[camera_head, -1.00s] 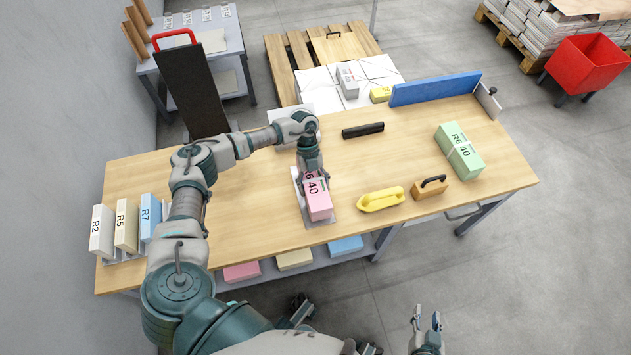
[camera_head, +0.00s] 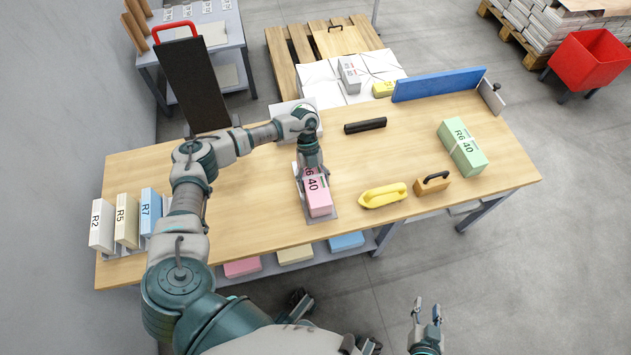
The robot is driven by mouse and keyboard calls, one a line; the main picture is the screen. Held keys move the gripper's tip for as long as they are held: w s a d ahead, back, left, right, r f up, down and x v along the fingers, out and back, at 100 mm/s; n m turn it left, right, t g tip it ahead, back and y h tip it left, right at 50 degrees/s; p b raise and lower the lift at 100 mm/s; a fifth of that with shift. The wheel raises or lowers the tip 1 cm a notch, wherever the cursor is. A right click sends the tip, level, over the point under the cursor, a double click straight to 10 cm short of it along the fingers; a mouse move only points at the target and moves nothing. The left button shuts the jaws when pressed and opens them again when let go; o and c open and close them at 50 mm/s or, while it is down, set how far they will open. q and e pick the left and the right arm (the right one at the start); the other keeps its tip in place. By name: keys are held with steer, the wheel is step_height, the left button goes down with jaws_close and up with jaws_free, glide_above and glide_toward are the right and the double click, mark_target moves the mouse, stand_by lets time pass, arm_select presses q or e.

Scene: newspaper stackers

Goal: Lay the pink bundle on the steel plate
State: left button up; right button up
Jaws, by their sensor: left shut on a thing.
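The pink bundle (camera_head: 318,201), marked R6 40, is over the steel plate (camera_head: 333,215) in the middle of the wooden table. It looks to lie flat on the plate, whose grey edges show around it; any small gap beneath cannot be made out. My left gripper (camera_head: 313,174) comes down from above and is shut on the far part of the bundle, hiding that end. My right gripper (camera_head: 427,309) is held off the front side of the table, over the floor, with its fingers apart and empty.
To the right of the plate are a yellow tool (camera_head: 382,195), a wooden block with a black handle (camera_head: 433,184) and a green bundle (camera_head: 462,147). A black bar (camera_head: 365,125) lies behind. Upright bundles (camera_head: 127,220) stand at the left end. A blue board (camera_head: 438,86) edges the back.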

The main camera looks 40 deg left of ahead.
arm_select(q)
steer(key=shift+a, duration=0.15)
steer(key=o, duration=1.8)
steer(key=shift+a+f, duration=0.1)
steer(key=shift+o, duration=0.5)
steer(key=shift+d, duration=0.4)
steer(key=v, duration=1.1)
steer(key=shift+w+a+r, duration=0.1)
steer(key=shift+w+r, duration=0.1)
steer(key=shift+r, duration=0.3)
